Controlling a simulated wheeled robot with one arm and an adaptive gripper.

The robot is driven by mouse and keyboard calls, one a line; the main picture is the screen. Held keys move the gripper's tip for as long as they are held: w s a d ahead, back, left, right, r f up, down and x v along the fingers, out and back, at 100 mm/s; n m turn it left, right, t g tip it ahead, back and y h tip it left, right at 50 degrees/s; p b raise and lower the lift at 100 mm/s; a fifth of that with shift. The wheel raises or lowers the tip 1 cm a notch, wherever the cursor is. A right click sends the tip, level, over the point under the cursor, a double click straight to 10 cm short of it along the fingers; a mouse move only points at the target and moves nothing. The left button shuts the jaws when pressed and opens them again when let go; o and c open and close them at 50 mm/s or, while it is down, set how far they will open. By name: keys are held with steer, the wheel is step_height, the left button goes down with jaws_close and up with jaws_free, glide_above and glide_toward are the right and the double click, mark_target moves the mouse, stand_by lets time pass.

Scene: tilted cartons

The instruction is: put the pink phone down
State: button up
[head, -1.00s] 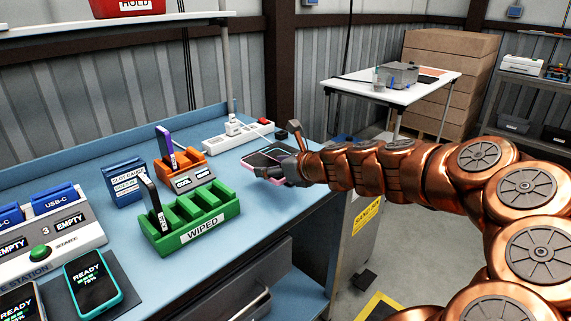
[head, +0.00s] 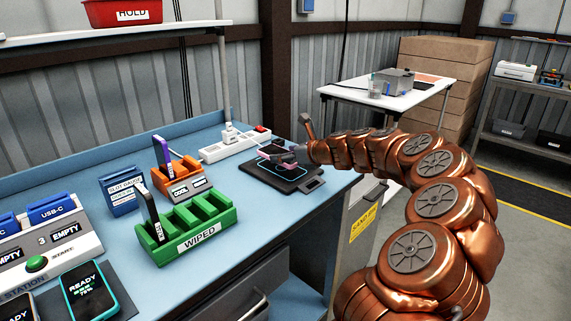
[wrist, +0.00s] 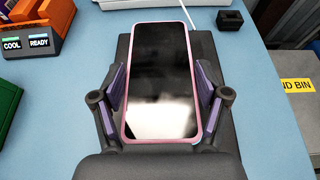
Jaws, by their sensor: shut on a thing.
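My gripper (head: 283,157) is shut on the pink phone (wrist: 162,78), with a purple-padded finger along each long side. The phone lies flat, its dark screen up and its pink rim showing in the wrist view. In the head view the phone (head: 268,153) is small and partly hidden by my gripper. It is over the back part of a black pad (head: 300,184) with a cyan outline, near the bench's right end. It seems slightly above the pad; I cannot tell whether they touch.
A white power strip (head: 226,147) lies behind the pad. An orange rack (head: 188,187) and a green WIPED rack (head: 182,243) stand to the left. A small black block (wrist: 230,19) sits at the back right. The bench's right edge is close.

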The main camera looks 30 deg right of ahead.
mark_target(288, 171)
steer(key=shift+w+d+f, duration=0.2)
steer(key=shift+w+d, duration=0.15)
steer(key=shift+w, duration=0.05)
steer(key=shift+f, duration=1.65)
steer(key=o, duration=1.3)
steer(key=shift+f, duration=0.15)
steer(key=shift+s+d+r, duration=0.2)
steer(key=shift+s+r, duration=0.15)
steer(key=shift+s, duration=0.1)
steer(key=shift+v, duration=5.55)
